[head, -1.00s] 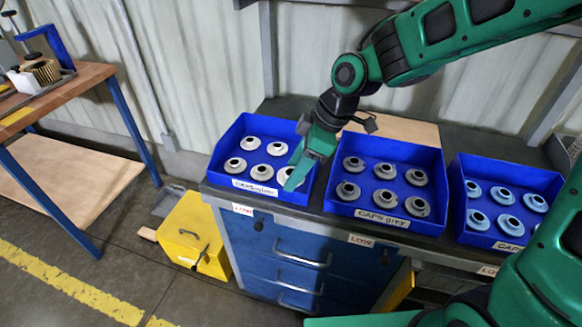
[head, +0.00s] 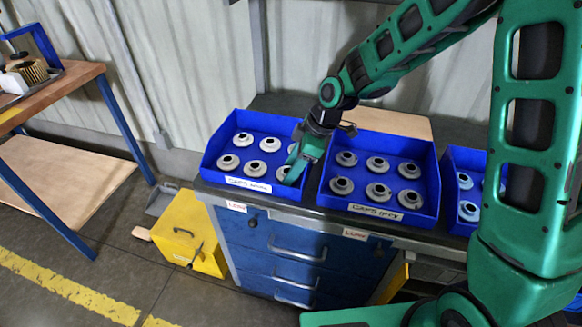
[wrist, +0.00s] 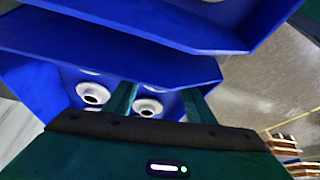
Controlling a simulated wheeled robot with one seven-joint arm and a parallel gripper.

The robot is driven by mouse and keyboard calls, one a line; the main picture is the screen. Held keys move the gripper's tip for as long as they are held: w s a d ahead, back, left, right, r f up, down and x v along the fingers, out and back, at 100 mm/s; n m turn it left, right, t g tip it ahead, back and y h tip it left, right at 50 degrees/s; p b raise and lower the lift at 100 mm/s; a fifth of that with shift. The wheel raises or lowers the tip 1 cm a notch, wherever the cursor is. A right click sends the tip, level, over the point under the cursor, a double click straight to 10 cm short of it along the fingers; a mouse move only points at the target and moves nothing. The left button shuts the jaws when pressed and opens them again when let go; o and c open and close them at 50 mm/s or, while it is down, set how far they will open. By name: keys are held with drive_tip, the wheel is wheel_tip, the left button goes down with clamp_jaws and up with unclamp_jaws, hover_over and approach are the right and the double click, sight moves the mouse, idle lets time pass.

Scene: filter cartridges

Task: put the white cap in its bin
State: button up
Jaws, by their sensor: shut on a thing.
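The white cap (wrist: 148,107) is pale and ring-shaped with a dark centre. In the wrist view it sits between the two fingers of my gripper (wrist: 155,105), which is shut on it. In the head view, my gripper (head: 293,176) reaches down into the right front part of the left blue bin (head: 213,150), whose label starts with CAPS. The cap (head: 283,174) shows there beside the fingers, partly hidden by them. It is low inside the bin; I cannot tell whether it touches the floor.
Several similar white caps (head: 228,162) stand in the same bin. A blue bin of grey caps (head: 378,208) is just to the right, and a third bin (head: 450,219) with bluish caps is partly hidden by my arm. A yellow box (head: 190,235) stands on the floor.

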drive_tip(key=o, duration=1.1)
drive_tip(key=v, duration=1.2)
drive_tip(key=shift+r, duration=0.1)
